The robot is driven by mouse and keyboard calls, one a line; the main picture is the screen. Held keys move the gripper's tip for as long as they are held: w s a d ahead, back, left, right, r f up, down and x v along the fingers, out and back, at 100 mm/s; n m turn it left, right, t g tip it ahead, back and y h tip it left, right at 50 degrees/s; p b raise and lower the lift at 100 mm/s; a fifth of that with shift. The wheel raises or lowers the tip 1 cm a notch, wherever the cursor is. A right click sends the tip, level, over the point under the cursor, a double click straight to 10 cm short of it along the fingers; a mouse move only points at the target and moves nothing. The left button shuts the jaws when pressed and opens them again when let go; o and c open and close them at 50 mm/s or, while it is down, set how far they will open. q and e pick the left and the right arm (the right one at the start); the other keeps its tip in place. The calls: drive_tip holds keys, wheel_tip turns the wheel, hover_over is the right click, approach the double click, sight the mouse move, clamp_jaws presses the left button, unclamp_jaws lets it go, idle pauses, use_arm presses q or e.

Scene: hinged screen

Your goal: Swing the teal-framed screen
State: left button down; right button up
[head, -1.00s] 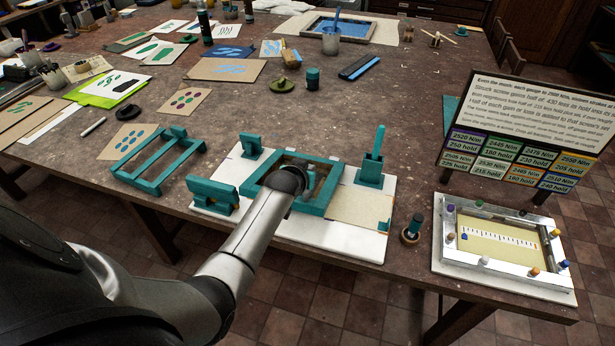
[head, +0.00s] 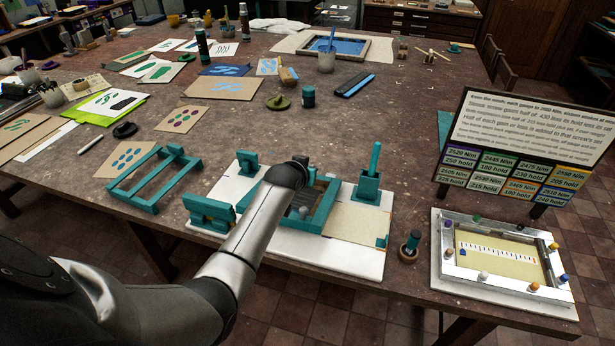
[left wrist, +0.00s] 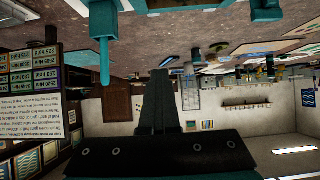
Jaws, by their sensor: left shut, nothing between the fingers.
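The teal-framed screen (head: 325,207) lies on a white board in the middle of the near table. Its frame surrounds a grey panel, and part of it is hidden by my left arm. It looks low on the board; I cannot tell whether it is slightly tilted. My left wrist reaches over its far-left side, and the fingers are hidden in the head view. In the left wrist view my left gripper (left wrist: 160,88) is a dark pair of fingers, shut and empty, against the far room. I cannot tell whether it touches the frame. My right gripper is not in view.
On the white board (head: 350,261) stand teal blocks (head: 210,213) at left and a teal post holder (head: 368,187) at right, also in the left wrist view (left wrist: 102,35). A teal rack (head: 155,180) lies left. A gauge box (head: 500,285) and a sign (head: 525,150) stand right.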

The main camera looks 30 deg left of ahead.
use_arm(q)
drive_tip(key=shift+w+a+r, duration=0.1)
drive_tip(key=shift+w+r, duration=0.35)
drive_tip(key=shift+r, duration=0.3)
drive_tip(key=shift+w+a+r, duration=0.15)
drive_tip(key=shift+w+r, duration=0.3)
drive_tip(key=shift+r, duration=0.25)
drive_tip(key=shift+w+a+r, duration=0.1)
drive_tip(key=shift+w+r, duration=0.35)
drive_tip(key=shift+r, duration=0.3)
drive_tip(key=c, duration=1.1)
unclamp_jaws()
drive_tip(key=shift+s, duration=0.15)
drive_tip(key=shift+v, duration=7.5)
